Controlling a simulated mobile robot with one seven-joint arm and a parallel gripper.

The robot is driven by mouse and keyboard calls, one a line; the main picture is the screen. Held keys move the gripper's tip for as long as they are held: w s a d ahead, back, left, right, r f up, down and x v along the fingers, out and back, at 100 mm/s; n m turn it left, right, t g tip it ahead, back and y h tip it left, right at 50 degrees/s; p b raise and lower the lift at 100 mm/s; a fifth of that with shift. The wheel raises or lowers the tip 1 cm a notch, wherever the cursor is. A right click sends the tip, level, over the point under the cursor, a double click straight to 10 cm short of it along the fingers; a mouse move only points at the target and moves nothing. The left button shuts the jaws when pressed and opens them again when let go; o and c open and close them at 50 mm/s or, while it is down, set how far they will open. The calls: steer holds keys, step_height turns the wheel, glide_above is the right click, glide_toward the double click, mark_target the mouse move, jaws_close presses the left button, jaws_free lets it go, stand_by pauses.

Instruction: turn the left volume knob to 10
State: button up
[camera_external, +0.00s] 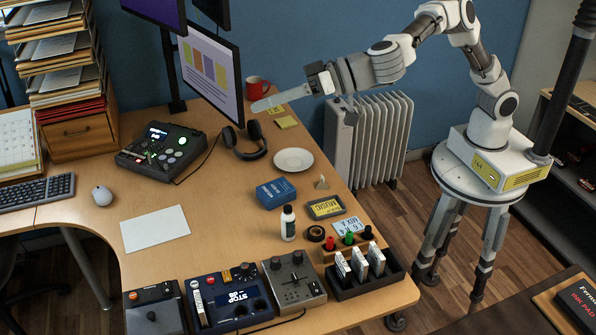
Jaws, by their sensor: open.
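My gripper (318,94) is open, raised in the air at the upper middle, left of the radiator and far from the devices at the front of the desk. A pale elongated shape extends left from it; I cannot tell what it is. A grey-brown box (293,282) with small knobs on top stands at the front edge. A dark blue device (228,299) with a lit display and round dials stands just left of it. A black device (160,152) with a lit display and buttons stands at the back left. Knob labels and settings are too small to read.
A white bottle (288,223), blue box (276,193), plate (293,160) and headphones (245,142) stand on the desk's right part. A dark rack (366,277) is right of the front devices. The monitor (211,70) rises near my gripper. The radiator (370,140) stands behind.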

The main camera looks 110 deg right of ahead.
steer(key=d+f+m+g, duration=0.35)
steer(key=f+g, duration=0.25)
steer(key=f, duration=0.9)
steer(key=g+y, duration=0.3)
steer(key=g, duration=0.5)
glide_above(297, 253)
step_height(297, 253, down, 17)
step_height(297, 253, down, 17)
steer(key=shift+a+f+b, duration=0.1)
steer(key=shift+b, duration=0.55)
steer(key=shift+c, duration=0.2)
jaws_close()
